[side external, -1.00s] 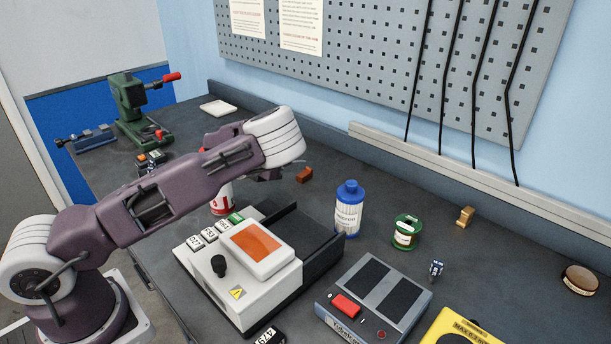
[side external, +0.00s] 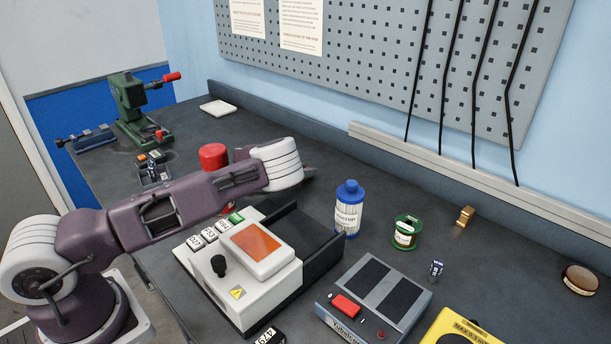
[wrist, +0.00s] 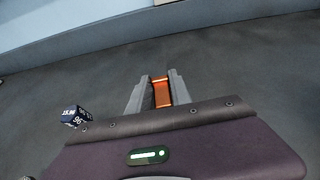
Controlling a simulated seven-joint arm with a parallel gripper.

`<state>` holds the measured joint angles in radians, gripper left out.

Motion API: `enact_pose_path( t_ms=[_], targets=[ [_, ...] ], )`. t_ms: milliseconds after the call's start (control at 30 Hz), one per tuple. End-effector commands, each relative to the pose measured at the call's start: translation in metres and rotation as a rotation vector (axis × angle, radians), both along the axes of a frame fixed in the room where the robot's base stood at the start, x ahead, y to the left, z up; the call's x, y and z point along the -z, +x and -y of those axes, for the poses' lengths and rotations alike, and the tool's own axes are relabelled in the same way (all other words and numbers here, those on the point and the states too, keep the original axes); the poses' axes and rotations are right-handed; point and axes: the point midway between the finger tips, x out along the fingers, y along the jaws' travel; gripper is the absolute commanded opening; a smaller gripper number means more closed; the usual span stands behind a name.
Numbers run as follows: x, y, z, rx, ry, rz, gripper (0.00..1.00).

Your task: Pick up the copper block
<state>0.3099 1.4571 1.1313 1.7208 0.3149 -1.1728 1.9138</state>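The copper block (wrist: 161,92) is a small, shiny orange block on the dark bench, seen in the wrist view. It lies between the two fingers of my gripper (wrist: 160,84), one finger close along each side. I cannot tell whether the fingers press on it or stand just clear. In the side view my gripper (side external: 309,172) is low over the bench behind the white-and-blue bottle, and the block is hidden there.
The blue-capped bottle (side external: 348,209) stands near my gripper. A white instrument with an orange screen (side external: 256,243) is in front. A green spool (side external: 406,232) and a brass piece (side external: 465,216) are to the right. A dark cube (wrist: 76,116) lies left in the wrist view.

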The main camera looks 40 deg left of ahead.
Motion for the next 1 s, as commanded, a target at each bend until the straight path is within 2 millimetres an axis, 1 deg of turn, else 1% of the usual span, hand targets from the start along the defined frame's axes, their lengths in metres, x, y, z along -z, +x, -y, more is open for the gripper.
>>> enact_pose_path(
  t_ms=[33,67,100,467,567,700,800,900,1000],
  targets=[
    [0.000,0.000,0.000,0.000,0.000,0.000,0.10],
    [0.000,0.000,0.000,0.000,0.000,0.000,0.04],
    [0.000,0.000,0.000,0.000,0.000,0.000,0.00],
    [-0.003,0.000,0.000,0.000,0.000,0.002,0.00],
    [-0.020,0.001,0.001,0.001,-0.001,0.006,0.00],
    [-0.058,0.001,0.000,-0.002,-0.001,0.007,0.00],
    [-0.081,0.001,0.000,0.000,0.000,0.006,0.00],
    [-0.095,0.000,0.000,0.000,-0.001,0.003,0.00],
    [-0.101,0.000,0.000,0.000,0.000,0.002,0.00]
  ],
)
